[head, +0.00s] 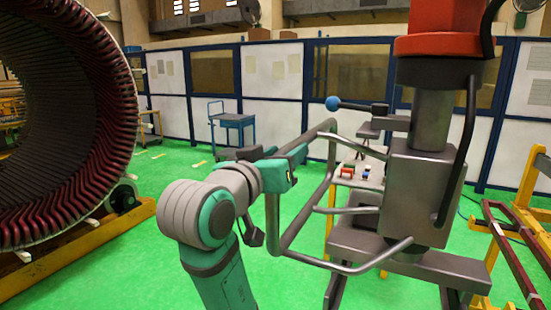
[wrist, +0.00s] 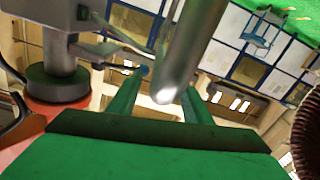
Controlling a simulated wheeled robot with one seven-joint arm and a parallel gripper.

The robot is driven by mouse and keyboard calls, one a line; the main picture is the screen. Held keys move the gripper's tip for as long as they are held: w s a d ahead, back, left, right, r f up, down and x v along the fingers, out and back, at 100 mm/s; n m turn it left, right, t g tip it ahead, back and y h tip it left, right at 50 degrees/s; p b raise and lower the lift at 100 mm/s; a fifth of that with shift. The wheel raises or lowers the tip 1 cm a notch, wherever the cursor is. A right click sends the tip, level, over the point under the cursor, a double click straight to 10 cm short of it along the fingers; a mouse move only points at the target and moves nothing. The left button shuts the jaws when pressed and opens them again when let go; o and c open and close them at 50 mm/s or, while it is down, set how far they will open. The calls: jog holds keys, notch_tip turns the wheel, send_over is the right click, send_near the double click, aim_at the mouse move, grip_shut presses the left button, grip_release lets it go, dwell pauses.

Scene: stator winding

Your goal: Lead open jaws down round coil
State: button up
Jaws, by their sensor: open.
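My gripper (head: 298,160) is beside the upper left of a grey tubular frame (head: 272,225) in the head view. In the wrist view its two green jaws (wrist: 162,85) stand apart. A thick grey tube (wrist: 195,45) shows in front of or between them; I cannot tell whether it touches them. Long dark red bars, which look like the coil (head: 518,255), lie on a yellow rack at the right of the head view, well away from my gripper. The coil is not clearly seen in the wrist view.
The large stator (head: 75,120) with dark red slots fills the left. A grey machine (head: 425,190) with a red top stands at centre right, its tubes close to my arm. A blue ball lever (head: 333,103) sticks out from it. Green floor (head: 130,270) is clear in front of the stator.

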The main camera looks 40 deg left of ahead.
jog(key=shift+w, duration=0.2)
jog(key=shift+a, duration=0.1)
grip_shut()
dwell(1.2)
jog(key=c, duration=1)
grip_release()
grip_shut()
